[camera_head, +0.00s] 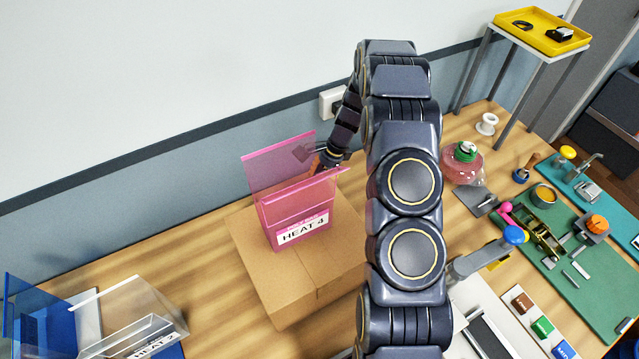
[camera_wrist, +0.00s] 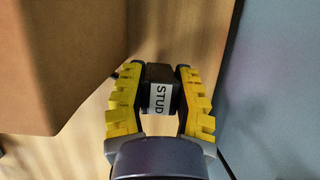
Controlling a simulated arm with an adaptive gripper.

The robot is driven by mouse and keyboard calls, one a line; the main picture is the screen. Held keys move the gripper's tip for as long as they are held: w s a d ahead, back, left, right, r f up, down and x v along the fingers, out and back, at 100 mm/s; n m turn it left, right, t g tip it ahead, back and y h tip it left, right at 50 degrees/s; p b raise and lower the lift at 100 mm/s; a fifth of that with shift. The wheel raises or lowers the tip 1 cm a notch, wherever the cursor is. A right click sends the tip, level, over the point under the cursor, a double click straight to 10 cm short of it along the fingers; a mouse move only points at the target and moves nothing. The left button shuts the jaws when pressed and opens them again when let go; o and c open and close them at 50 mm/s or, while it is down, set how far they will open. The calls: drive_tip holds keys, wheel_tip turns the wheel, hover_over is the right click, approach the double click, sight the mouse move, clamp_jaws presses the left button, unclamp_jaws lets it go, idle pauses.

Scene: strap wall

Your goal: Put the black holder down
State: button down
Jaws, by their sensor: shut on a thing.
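The black holder (camera_wrist: 160,88), a dark block with a white label reading STUD, is between the yellow fingers of my gripper (camera_wrist: 160,100) in the wrist view. The gripper is shut on it. The wood table (camera_wrist: 195,25) lies beyond it; I cannot tell whether the holder touches the table. In the head view my gripper (camera_head: 318,163) is behind the pink clear holder, close to the wall, and mostly hidden. The black holder cannot be made out there.
A cardboard box (camera_head: 270,285) bears the pink HEAT 4 holder (camera_head: 293,205); in the wrist view the box (camera_wrist: 60,60) is close on the left and the wall (camera_wrist: 275,80) on the right. A wall socket (camera_head: 331,102) is nearby. Bare table lies left of the box.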

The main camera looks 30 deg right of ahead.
drive_tip(key=shift+f, duration=0.7)
drive_tip(key=shift+f, duration=0.1)
drive_tip(key=c, duration=1.1)
unclamp_jaws()
drive_tip(key=v, duration=1.2)
drive_tip(key=shift+a, duration=0.1)
